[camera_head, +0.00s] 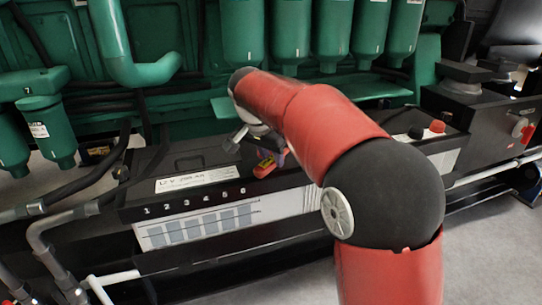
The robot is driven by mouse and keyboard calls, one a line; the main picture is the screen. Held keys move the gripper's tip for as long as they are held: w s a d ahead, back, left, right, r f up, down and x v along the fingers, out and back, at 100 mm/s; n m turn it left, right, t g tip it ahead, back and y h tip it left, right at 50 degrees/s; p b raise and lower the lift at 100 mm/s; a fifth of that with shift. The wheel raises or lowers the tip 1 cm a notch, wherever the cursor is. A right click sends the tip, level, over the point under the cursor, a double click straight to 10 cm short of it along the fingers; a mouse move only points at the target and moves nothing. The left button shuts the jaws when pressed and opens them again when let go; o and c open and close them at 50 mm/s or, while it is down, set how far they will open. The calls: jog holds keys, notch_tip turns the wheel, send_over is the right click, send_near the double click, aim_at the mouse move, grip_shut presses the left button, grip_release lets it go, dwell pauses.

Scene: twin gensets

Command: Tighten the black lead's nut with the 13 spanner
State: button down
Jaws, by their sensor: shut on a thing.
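My gripper (240,138) is low over the black-topped battery case (205,176), left of the middle, and mostly hidden behind my red arm. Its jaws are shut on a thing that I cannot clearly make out. A small grey and dark piece shows at the jaws, but I cannot tell whether it is the 13 spanner. A red and yellow item (265,166) lies close to the gripper's right. A black cap (415,132) and a red cap (437,127) stand on the case top, right of my arm. The black lead's nut is not distinguishable.
Green engine parts and hanging green canisters (290,35) stand close behind the case. Thick black cables (90,180) and grey pipes (50,222) crowd the left. A black box (480,110) stands at the right. Grey floor (490,240) is clear at the lower right.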

jog(key=shift+s+d+n, duration=0.15)
jog(key=shift+d+n, duration=0.05)
jog(key=shift+n, duration=0.1)
jog(key=shift+d, duration=0.1)
jog(key=shift+s+d+b, duration=0.15)
jog(key=shift+d+b, duration=0.05)
jog(key=shift+b, duration=0.15)
jog(key=shift+d+n, duration=0.1)
jog(key=shift+n, duration=0.2)
jog(key=shift+s+d+y, duration=0.15)
jog(key=shift+s+y, duration=0.05)
jog(key=shift+y, duration=0.1)
jog(key=c, duration=1.7)
grip_release()
grip_shut()
